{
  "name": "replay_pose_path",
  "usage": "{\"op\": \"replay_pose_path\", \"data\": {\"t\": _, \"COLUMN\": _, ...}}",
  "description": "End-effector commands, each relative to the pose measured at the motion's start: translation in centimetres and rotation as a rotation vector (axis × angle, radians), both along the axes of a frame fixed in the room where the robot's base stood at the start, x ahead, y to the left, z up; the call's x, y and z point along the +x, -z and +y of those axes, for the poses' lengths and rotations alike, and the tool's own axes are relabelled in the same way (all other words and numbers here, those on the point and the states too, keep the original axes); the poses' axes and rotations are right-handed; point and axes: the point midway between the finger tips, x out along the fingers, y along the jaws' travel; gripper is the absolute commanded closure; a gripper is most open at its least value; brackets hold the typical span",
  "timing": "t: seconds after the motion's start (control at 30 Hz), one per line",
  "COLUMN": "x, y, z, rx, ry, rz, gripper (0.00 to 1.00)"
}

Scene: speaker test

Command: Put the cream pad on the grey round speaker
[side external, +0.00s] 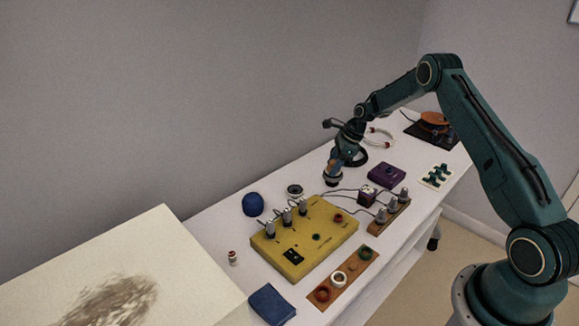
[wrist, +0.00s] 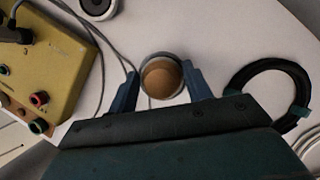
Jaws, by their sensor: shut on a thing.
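My gripper (wrist: 161,88) has its two blue fingers on either side of a round thing (wrist: 161,76) with a tan face and a pale grey rim. In the side external view my gripper (side external: 334,172) points down at the table's back half, with orange-tan and dark parts at its tip. I cannot tell whether the held thing is the cream pad, or its height above the table. A round speaker-like thing (side external: 295,190) with a dark and pale face lies on the table to the left of my gripper. It shows partly at the top of the wrist view (wrist: 98,6).
A yellow box (side external: 305,237) with knobs and wires stands in front, a purple box (side external: 386,174) to the right. A coiled black cable (wrist: 270,92) lies close by. A blue dome (side external: 253,204), a wooden strip (side external: 343,280) and a stained cream board (side external: 150,245) are further left and forward.

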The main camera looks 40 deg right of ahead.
Motion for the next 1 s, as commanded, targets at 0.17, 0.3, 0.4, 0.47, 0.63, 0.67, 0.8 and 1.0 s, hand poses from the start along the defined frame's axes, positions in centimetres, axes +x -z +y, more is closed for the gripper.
{"op": "replay_pose_path", "data": {"t": 0.17, "x": 0.0, "y": 0.3, "z": 0.0, "rx": 0.000, "ry": 0.000, "rz": 0.000, "gripper": 0.48}}
{"op": "replay_pose_path", "data": {"t": 0.3, "x": 0.0, "y": 0.3, "z": 0.0, "rx": 0.000, "ry": 0.000, "rz": 0.000, "gripper": 0.29}}
{"op": "replay_pose_path", "data": {"t": 0.4, "x": 0.0, "y": 0.3, "z": 0.0, "rx": 0.000, "ry": 0.000, "rz": 0.000, "gripper": 0.29}}
{"op": "replay_pose_path", "data": {"t": 0.47, "x": 0.0, "y": 0.3, "z": 0.0, "rx": 0.000, "ry": 0.000, "rz": 0.000, "gripper": 0.29}}
{"op": "replay_pose_path", "data": {"t": 0.63, "x": 0.0, "y": 0.1, "z": 0.0, "rx": 0.000, "ry": 0.000, "rz": 0.000, "gripper": 0.29}}
{"op": "replay_pose_path", "data": {"t": 0.67, "x": 0.0, "y": 0.0, "z": 0.0, "rx": 0.000, "ry": 0.000, "rz": 0.000, "gripper": 0.29}}
{"op": "replay_pose_path", "data": {"t": 0.8, "x": -0.2, "y": -0.7, "z": -0.2, "rx": 0.000, "ry": 0.001, "rz": 0.000, "gripper": 0.29}}
{"op": "replay_pose_path", "data": {"t": 1.0, "x": -0.8, "y": -2.9, "z": -0.9, "rx": -0.002, "ry": 0.002, "rz": -0.002, "gripper": 0.29}}
